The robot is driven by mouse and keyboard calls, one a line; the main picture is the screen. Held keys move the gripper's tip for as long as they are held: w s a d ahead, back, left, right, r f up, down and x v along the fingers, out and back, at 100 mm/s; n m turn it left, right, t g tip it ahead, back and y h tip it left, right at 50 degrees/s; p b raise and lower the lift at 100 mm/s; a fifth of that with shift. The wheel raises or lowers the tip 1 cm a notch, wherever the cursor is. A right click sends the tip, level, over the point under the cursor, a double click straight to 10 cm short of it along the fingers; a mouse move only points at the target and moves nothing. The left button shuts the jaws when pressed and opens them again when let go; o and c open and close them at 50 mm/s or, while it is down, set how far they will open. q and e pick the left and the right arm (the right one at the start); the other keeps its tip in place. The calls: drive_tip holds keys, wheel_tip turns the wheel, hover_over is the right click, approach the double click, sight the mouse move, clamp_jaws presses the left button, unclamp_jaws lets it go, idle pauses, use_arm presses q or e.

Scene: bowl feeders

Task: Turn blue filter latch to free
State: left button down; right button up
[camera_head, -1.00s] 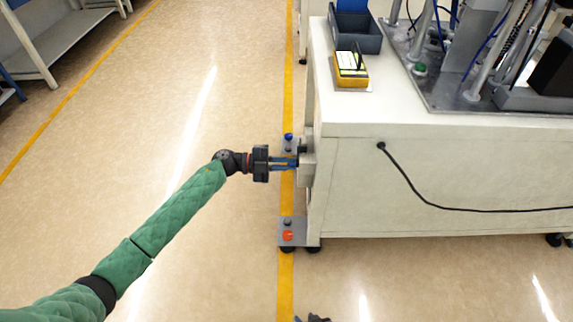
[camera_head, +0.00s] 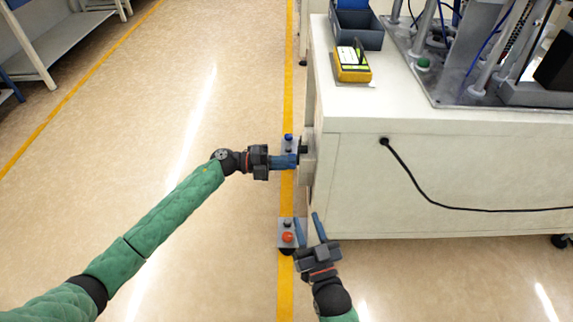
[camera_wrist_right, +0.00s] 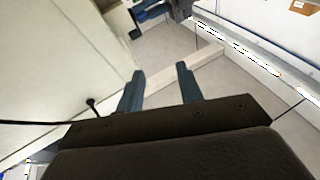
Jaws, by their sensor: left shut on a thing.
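My left gripper (camera_head: 296,160) reaches in from the left and is shut at a grey block (camera_head: 308,168) on the side of the white bench. The part between its fingers, which I take to be the blue filter latch, is mostly hidden by them. A blue knob (camera_head: 288,137) on a grey bracket is just above the fingers in the picture. My right gripper (camera_head: 309,222) is lower down, beside the bench corner. Its two blue fingers are apart with nothing between them; they also show apart in the right wrist view (camera_wrist_right: 161,82).
A lower bracket with an orange-red knob (camera_head: 287,237) is close to the right gripper's fingers. The white bench (camera_head: 440,180) carries a yellow device (camera_head: 352,66), a dark bin (camera_head: 358,30) and machinery. A black cable (camera_head: 420,192) hangs on its side. The floor at left is clear.

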use_arm(q)
drive_tip(key=shift+f+m, duration=0.15)
drive_tip(key=shift+m, duration=0.25)
use_arm(e)
wheel_tip(320, 180, up, 7)
drive_tip(key=t, duration=0.2)
drive_tip(key=shift+s+d+f+t, duration=0.15)
drive_tip(key=shift+s+d+t, duration=0.1)
drive_tip(key=shift+s+t, duration=0.1)
use_arm(q)
drive_tip(key=c, duration=1.5)
unclamp_jaws()
drive_tip(key=shift+a, duration=0.15)
